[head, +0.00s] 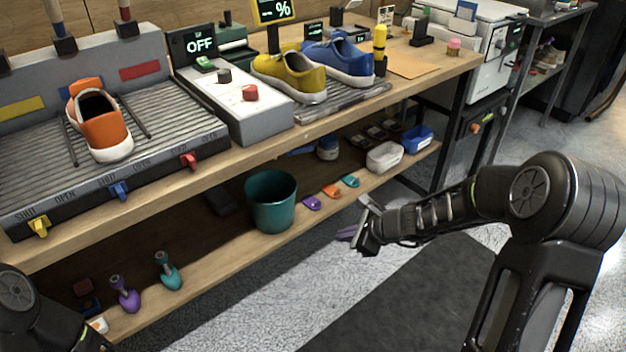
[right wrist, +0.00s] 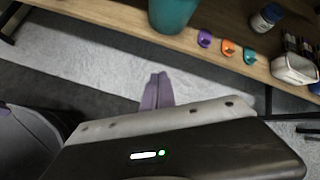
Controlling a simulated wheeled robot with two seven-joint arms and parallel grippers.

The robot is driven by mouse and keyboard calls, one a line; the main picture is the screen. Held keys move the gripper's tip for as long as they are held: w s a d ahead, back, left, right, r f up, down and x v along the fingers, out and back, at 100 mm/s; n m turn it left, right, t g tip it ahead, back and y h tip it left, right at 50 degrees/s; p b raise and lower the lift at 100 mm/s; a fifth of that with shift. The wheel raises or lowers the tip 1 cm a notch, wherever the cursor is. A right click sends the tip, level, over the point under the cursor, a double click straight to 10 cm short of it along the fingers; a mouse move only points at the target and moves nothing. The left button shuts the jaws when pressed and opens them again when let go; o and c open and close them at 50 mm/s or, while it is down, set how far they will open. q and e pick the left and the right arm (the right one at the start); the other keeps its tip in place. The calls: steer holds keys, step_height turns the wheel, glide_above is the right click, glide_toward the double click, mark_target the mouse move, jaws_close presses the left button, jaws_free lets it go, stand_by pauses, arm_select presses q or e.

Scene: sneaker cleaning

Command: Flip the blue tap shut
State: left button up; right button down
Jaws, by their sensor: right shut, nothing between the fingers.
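The blue tap (head: 118,189) is on the front edge of the grey ribbed washing tray (head: 60,186), between a yellow tap (head: 39,228) and a red tap (head: 188,161). It is small, and I cannot tell its setting from its handle. My right gripper (head: 347,235) is low in front of the bench, far to the right of the blue tap and touching nothing. Its purple fingers are together and empty in the right wrist view (right wrist: 157,90). The blue tap is outside that view. Only part of my left arm shows at the lower left; its gripper is out of view.
An orange sneaker (head: 106,130) stands on the ribbed tray. A control box (head: 235,105) with a red knob and an "OFF" display is right of it. Yellow and blue sneakers stand further right. A teal bin (head: 271,205) is on the lower shelf. The floor before the bench is open.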

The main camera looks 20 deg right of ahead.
mark_target(299, 150)
arm_select(q)
steer(key=shift+f, duration=0.1)
arm_select(e)
steer(key=w+r+m+t+y, duration=0.2)
steer(key=w+r+m+t, duration=0.3)
steer(key=r, duration=0.7)
steer(key=w+m, duration=0.2)
steer(key=m, duration=0.1)
steer(key=shift+r, duration=0.3)
steer(key=shift+f, duration=0.1)
arm_select(q)
steer(key=shift+f, duration=0.2)
arm_select(e)
steer(key=w+a, duration=0.3)
steer(key=w, duration=0.5)
steer(key=shift+w+r, duration=0.35)
steer(key=shift+r, duration=0.05)
steer(key=shift+a, duration=0.1)
